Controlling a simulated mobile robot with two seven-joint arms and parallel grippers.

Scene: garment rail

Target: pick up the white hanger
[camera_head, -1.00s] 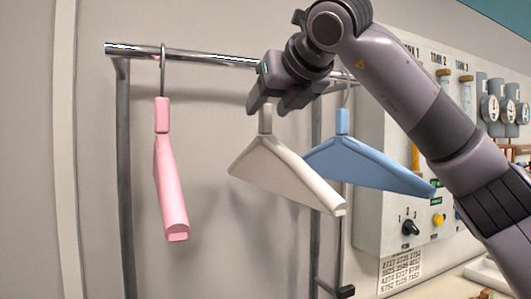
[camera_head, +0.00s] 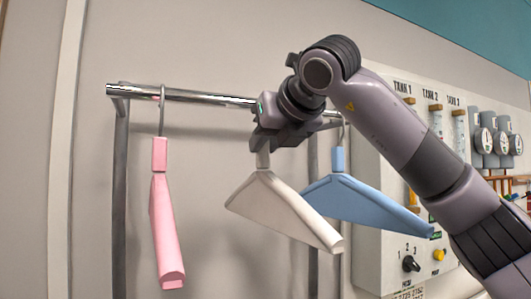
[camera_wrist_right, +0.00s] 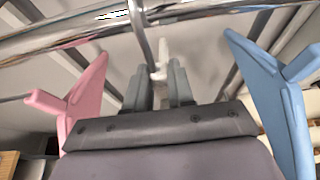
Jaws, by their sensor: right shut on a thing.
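The white hanger (camera_head: 285,208) is in the middle of the head view, below my right gripper (camera_head: 264,143). My right gripper is shut on the hanger's neck, just under the rail. In the right wrist view the two fingers (camera_wrist_right: 160,85) close around the neck, with a pale piece of the white hanger (camera_wrist_right: 163,55) showing between and beyond them. The hanger's hook is mostly hidden by the gripper in the head view. My left gripper is not in view.
The metal rail (camera_head: 190,95) runs above. A pink hanger (camera_head: 164,220) hangs to the left, and a blue hanger (camera_head: 365,205) hangs close on the right, partly behind the white one. A wall panel (camera_head: 370,255) with gauges and knobs stands at right.

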